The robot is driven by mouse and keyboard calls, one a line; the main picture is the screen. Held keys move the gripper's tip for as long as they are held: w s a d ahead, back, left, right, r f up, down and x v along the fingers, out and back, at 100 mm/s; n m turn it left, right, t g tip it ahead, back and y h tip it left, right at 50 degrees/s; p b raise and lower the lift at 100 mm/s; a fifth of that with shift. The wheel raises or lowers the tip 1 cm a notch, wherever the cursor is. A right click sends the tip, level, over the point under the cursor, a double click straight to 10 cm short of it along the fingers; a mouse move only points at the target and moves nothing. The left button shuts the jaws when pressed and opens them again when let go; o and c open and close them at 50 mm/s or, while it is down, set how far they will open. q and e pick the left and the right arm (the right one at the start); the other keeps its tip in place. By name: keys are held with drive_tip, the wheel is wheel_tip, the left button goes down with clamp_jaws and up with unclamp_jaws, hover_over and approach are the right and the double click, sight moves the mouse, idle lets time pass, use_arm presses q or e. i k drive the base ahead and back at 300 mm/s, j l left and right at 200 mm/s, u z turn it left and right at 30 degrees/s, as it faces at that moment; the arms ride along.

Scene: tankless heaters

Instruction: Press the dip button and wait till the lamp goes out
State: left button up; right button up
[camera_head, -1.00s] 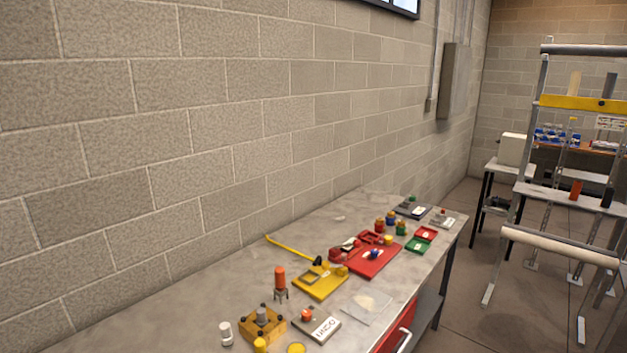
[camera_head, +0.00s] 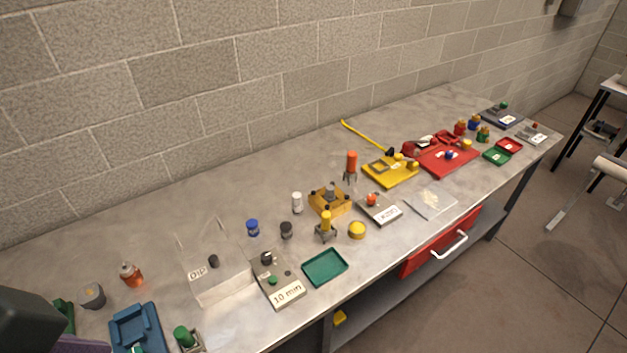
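A clear box or tray marked "DIP" (camera_head: 233,287) stands on the left half of the bench, with a small black knob (camera_head: 213,261) beside the lettering. To its right is a grey panel marked "10 min" (camera_head: 289,294) with a green button (camera_head: 272,281) and a black knob (camera_head: 266,257). I cannot tell which part is the dip button's lamp or whether one is lit. Neither gripper can be made out. A dark shape (camera_head: 28,318) fills the lower left corner; I cannot tell whether it is part of my arm.
The long grey bench (camera_head: 100,232) runs along a block wall. A green tray (camera_head: 325,267), a yellow block fixture (camera_head: 330,201), a red board (camera_head: 447,160) and a blue holder (camera_head: 137,328) stand on it. A red drawer (camera_head: 440,242) is in its front.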

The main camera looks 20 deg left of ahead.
sight(272, 280)
drive_tip(key=j+u, duration=0.1)
drive_tip(key=u, duration=0.25)
drive_tip(key=j+u, duration=0.1)
drive_tip(key=u, duration=0.2)
drive_tip(key=l, duration=0.1)
drive_tip(key=i+j+z, duration=0.15)
drive_tip(key=j+z, duration=0.2)
drive_tip(key=j, duration=0.2)
drive_tip(key=i+j+z, duration=0.15)
drive_tip(key=j, duration=0.15)
